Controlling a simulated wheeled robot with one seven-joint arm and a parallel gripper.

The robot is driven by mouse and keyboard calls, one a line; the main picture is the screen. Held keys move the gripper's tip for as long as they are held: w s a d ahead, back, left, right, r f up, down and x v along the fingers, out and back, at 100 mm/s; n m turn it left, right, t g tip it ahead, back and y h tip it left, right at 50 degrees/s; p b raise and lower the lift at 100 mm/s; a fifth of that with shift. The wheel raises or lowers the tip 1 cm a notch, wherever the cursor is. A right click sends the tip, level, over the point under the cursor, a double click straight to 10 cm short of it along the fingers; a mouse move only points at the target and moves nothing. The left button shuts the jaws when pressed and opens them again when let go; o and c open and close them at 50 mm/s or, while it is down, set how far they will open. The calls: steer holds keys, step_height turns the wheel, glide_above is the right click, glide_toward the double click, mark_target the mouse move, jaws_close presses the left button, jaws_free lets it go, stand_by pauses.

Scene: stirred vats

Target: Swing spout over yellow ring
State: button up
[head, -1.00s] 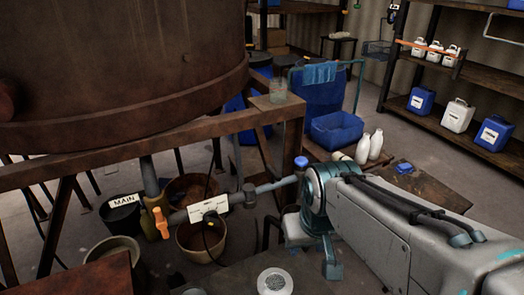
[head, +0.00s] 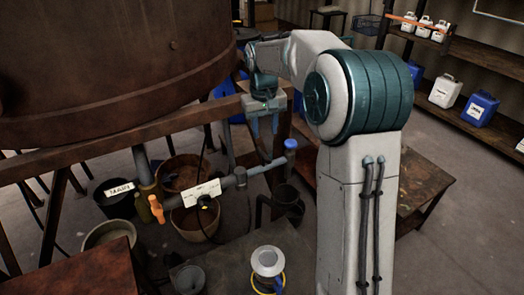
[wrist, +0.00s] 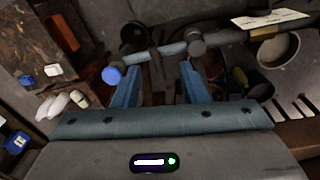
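The spout is a grey pipe (head: 262,169) with a blue end cap (head: 290,145). It runs right from a joint beside a white tag. In the wrist view the spout (wrist: 160,54) crosses beyond the fingertips, and its blue cap (wrist: 112,75) is left of the left finger. My gripper (head: 264,132) points down above the spout, its fingers apart, empty and not visibly touching it. The fingers also show in the wrist view (wrist: 160,74). A yellow ring (head: 255,282) shows partly around a pale round-topped vessel (head: 268,262) on the dark table, at the bottom edge.
A rusty vat (head: 110,70) on a rusty beam (head: 110,143) stands left. An orange valve handle (head: 156,209) and a white tag (head: 202,192) are on the pipework. Buckets (head: 197,222) stand below. A brown table (head: 425,180) is at right.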

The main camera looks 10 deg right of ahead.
glide_above(263, 153)
step_height(263, 153, down, 2)
steer(key=shift+g+y, duration=0.3)
step_height(263, 153, down, 14)
steer(key=shift+f+p, duration=0.25)
steer(key=shift+p, duration=0.95)
jaws_close()
